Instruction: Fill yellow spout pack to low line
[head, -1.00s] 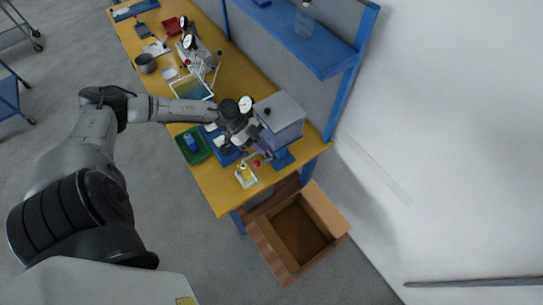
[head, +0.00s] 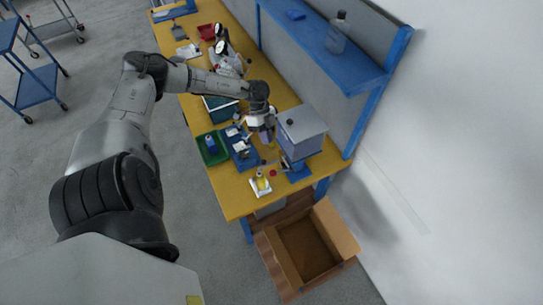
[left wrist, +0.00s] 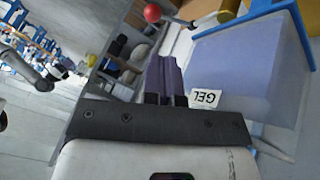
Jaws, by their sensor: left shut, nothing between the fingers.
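The yellow spout pack (head: 261,184) is small and stands upright on a white base at the near end of the bench. Its fill level and low line are too small to read. A dispenser tank (head: 302,131) with a grey lid stands behind it on a blue stand. In the left wrist view the tank (left wrist: 250,68) is pale violet, with a "GEL" label (left wrist: 205,98) beside my fingers. A red ball knob (left wrist: 152,13) shows there too. My left gripper (head: 266,137) is left of the tank, its purple fingers (left wrist: 167,78) shut and empty. My right gripper is out of view.
A blue tray (head: 241,160) with small white items and a green tray (head: 203,151) with a blue object lie left of the gripper. An open cardboard box (head: 340,232) is on the floor by the bench end. A blue shelf (head: 325,62) overhangs the back.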

